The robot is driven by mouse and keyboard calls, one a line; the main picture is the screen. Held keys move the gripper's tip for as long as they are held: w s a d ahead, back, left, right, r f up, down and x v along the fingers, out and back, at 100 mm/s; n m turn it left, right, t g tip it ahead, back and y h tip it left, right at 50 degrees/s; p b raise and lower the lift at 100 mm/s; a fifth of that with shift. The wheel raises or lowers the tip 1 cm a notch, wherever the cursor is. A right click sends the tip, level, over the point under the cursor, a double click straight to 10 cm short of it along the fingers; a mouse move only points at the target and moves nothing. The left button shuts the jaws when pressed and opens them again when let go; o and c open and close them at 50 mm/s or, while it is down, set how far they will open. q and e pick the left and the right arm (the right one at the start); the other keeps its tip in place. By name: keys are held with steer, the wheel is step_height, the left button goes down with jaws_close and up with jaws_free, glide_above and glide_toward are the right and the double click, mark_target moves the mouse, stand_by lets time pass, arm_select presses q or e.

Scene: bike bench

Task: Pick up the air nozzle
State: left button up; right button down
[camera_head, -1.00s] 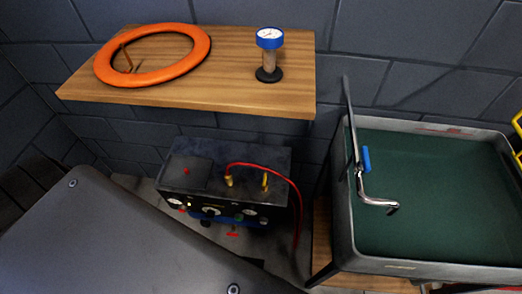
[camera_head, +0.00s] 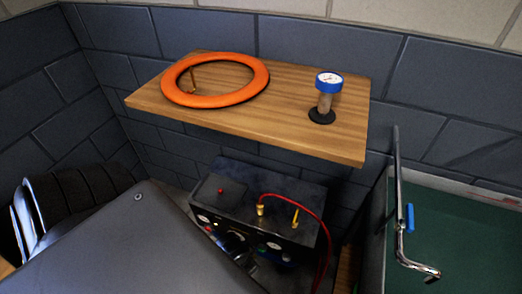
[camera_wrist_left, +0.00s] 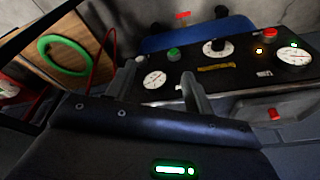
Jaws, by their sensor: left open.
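In the head view, a dark compressor box (camera_head: 262,190) stands on the floor below the wooden shelf. A red hose (camera_head: 305,206) loops from a brass fitting (camera_head: 261,209) on its top. A second thin yellow-brass piece (camera_head: 296,216) stands upright beside it. I cannot tell which of these is the air nozzle. My left gripper (camera_wrist_left: 160,88) shows only in the wrist view, open and empty, its two fingers apart in front of a panel with gauges and buttons (camera_wrist_left: 215,68). No nozzle is clear between the fingers. My right gripper is not in view.
A green-lined tray (camera_head: 460,235) with a metal crank arm (camera_head: 400,215) stands right. A green ring (camera_wrist_left: 85,66) shows in the wrist view.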

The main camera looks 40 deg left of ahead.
arm_select(q)
step_height(320, 180, up, 6)
steer(key=n+g+y, duration=0.1)
steer(key=n+y, duration=0.3)
steer(key=n, duration=1.1)
glide_toward(260, 204)
step_height(260, 204, down, 2)
steer(key=x, duration=0.4)
steer(key=shift+w+a, duration=0.15)
steer(key=shift+w, duration=0.15)
steer(key=shift+w+a+f, duration=0.1)
steer(key=shift+f, duration=0.2)
steer(key=shift+a+f, duration=0.1)
steer(key=shift+f, duration=0.25)
steer(key=x, duration=0.5)
steer(key=shift+a+b, duration=0.15)
steer(key=shift+b, duration=0.25)
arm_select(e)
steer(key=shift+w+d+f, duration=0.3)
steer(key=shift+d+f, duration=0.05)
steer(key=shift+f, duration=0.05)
arm_select(q)
steer(key=shift+c, duration=0.3)
